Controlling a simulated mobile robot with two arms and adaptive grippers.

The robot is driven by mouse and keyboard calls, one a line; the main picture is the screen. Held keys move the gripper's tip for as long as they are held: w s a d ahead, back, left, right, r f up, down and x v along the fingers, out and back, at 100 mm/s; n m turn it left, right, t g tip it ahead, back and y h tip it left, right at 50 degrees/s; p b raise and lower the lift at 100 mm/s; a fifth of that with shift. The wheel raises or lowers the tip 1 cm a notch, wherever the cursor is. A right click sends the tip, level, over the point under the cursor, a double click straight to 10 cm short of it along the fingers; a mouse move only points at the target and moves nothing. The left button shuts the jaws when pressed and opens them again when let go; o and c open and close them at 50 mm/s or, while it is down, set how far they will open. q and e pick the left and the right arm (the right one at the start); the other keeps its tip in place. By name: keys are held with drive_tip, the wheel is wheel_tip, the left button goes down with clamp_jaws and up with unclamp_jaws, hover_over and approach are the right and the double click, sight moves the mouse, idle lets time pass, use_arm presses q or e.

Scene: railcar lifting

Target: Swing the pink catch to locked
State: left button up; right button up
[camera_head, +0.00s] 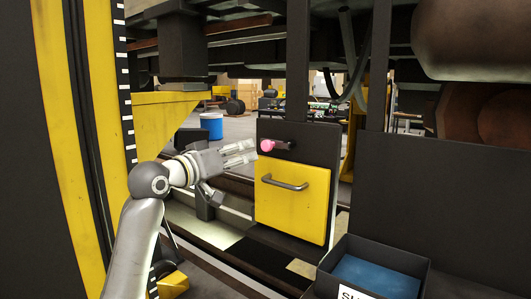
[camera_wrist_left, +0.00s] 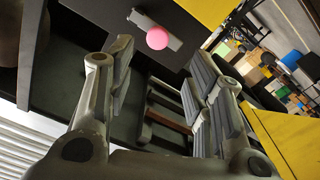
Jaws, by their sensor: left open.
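The pink catch (camera_head: 267,145) is a small round pink knob on a short grey bar, on the dark panel (camera_head: 325,138) above a yellow door. In the left wrist view the pink knob (camera_wrist_left: 157,38) shows beyond the fingertips, near the top middle, with its bar (camera_wrist_left: 165,28) lying slantwise. My left gripper (camera_head: 240,152) is open and empty, just left of the knob, its fingers pointing towards it. In the left wrist view my left gripper's fingers (camera_wrist_left: 160,85) are spread apart with nothing between them. My right gripper is not in view.
The yellow door (camera_head: 292,200) has a dark handle (camera_head: 285,183). A dark box with a blue inside (camera_head: 375,278) stands at the front right. A yellow and black column (camera_head: 85,110) rises at the left. A blue drum (camera_head: 212,126) stands behind.

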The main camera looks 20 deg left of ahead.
sight(265, 147)
use_arm(q)
drive_tip(key=p+x, duration=0.2)
drive_tip(key=x, duration=0.7)
drive_tip(key=shift+w+d, duration=0.1)
drive_tip(key=shift+d, duration=0.15)
drive_tip(key=shift+w+d, duration=0.25)
drive_tip(key=shift+w, duration=0.4)
drive_tip(key=c, duration=0.9)
clamp_jaws()
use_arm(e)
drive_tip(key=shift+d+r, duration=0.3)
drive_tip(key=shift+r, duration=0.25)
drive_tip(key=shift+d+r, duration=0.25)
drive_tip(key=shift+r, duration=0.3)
